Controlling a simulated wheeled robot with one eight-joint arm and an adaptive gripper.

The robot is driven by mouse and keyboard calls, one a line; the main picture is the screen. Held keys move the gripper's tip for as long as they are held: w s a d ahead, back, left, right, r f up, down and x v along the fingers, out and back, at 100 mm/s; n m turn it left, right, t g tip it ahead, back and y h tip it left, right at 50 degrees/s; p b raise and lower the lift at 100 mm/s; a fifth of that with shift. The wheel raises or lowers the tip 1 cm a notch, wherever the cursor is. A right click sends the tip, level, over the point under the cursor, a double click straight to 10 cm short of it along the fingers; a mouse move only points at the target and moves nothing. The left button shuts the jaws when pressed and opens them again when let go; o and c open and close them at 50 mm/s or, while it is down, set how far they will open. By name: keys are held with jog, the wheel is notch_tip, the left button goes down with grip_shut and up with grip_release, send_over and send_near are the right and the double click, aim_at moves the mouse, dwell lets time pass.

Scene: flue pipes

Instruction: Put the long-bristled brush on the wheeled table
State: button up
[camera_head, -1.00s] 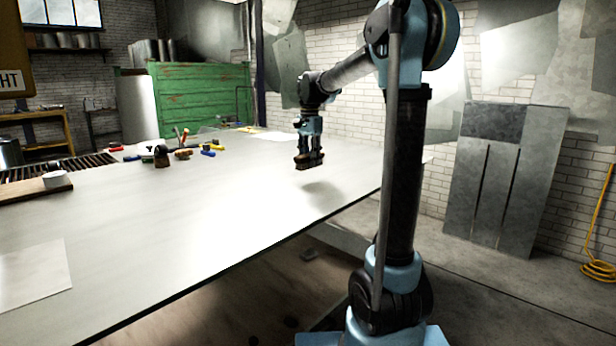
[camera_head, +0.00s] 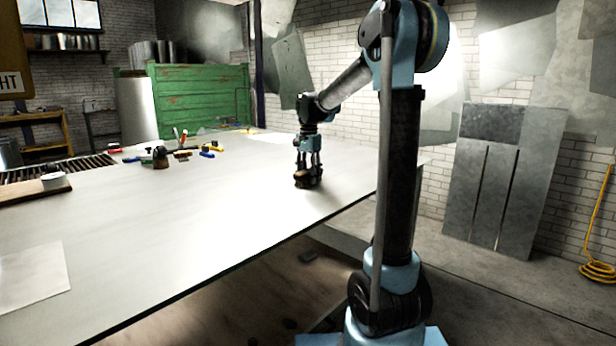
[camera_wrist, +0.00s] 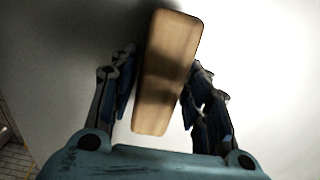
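The brush (camera_head: 308,180) has a pale wooden block, seen from above in the wrist view (camera_wrist: 166,72). It rests on the large pale tabletop (camera_head: 190,225), near its right edge; its bristles are hard to make out. My gripper (camera_head: 308,172) is directly above, with its fingers spread on either side of the block. In the wrist view narrow gaps show between the finger pads and the block. No wheels show under the tabletop, so I cannot tell if it is the wheeled table.
Several small tools (camera_head: 183,152) and a dark brown object (camera_head: 160,157) lie toward the far left of the tabletop. A pale sheet (camera_head: 32,282) lies at the near left. The tabletop's middle is clear.

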dwell(0.3)
notch_tip(320, 180, up, 12)
dwell(0.7)
jog(key=shift+r, duration=0.1)
